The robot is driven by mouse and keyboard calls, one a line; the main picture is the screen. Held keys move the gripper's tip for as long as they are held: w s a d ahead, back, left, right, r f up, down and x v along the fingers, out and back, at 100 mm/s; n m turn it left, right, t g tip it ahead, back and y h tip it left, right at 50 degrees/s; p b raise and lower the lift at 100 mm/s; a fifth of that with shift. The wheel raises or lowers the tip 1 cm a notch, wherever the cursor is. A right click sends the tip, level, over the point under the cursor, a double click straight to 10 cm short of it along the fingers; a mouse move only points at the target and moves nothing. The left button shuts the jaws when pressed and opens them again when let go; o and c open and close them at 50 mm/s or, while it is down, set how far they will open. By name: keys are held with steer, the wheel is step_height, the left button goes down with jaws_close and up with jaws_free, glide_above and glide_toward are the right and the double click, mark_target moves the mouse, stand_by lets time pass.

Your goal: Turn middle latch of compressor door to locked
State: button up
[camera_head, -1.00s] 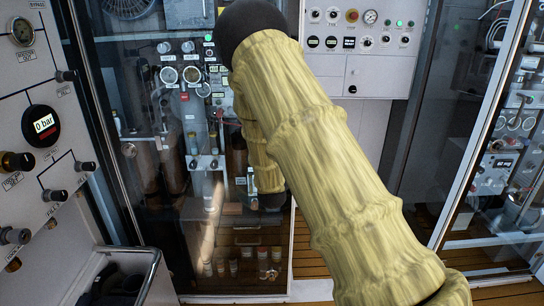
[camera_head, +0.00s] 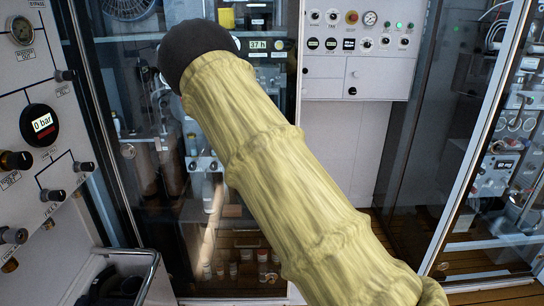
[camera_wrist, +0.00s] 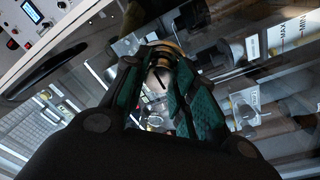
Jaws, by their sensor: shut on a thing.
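The glass compressor door (camera_head: 110,185) stands behind my arm in the head view, with a small round metal fitting (camera_head: 128,151) near its left edge. My gripper is hidden behind my yellow-sleeved arm there. In the wrist view my gripper (camera_wrist: 165,62) has its green-padded fingers close together around a small pale metal piece, which I take to be the middle latch (camera_wrist: 158,78). The fingers cover part of it, and its exact angle cannot be told.
A white panel with gauges and knobs (camera_head: 15,110) stands at the left. A control panel (camera_head: 355,65) is at the back. A metal-railed bin (camera_head: 120,262) is at the lower left. Another glass door (camera_head: 400,140) is at the right.

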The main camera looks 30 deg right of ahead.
steer(key=o, duration=1.1)
steer(key=shift+c, duration=0.2)
steer(key=r+v, duration=0.1)
steer(key=v, duration=1.1)
steer(key=shift+f, duration=0.45)
